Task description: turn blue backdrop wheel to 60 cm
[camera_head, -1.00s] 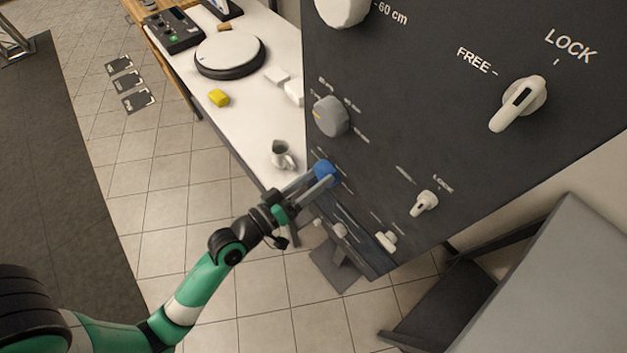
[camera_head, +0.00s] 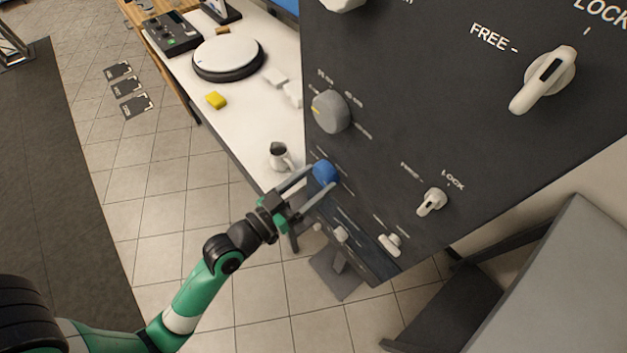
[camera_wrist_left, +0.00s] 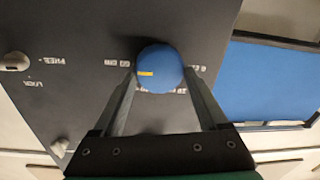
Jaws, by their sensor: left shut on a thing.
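The blue backdrop wheel (camera_head: 325,172) is a round knob on the dark upright panel (camera_head: 420,110). In the left wrist view the blue wheel (camera_wrist_left: 160,69) shows a yellow mark near its left side. In the left wrist view the fingers (camera_wrist_left: 160,90) run up to the wheel's left and right edges. My right gripper is not in view.
The panel also carries a grey knob (camera_head: 331,112), a large white lever (camera_head: 543,80) and a small white lever (camera_head: 432,201). A white table (camera_head: 240,120) with a metal pitcher (camera_head: 279,156) and a yellow block (camera_head: 216,100) stands to the left. Tiled floor lies below.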

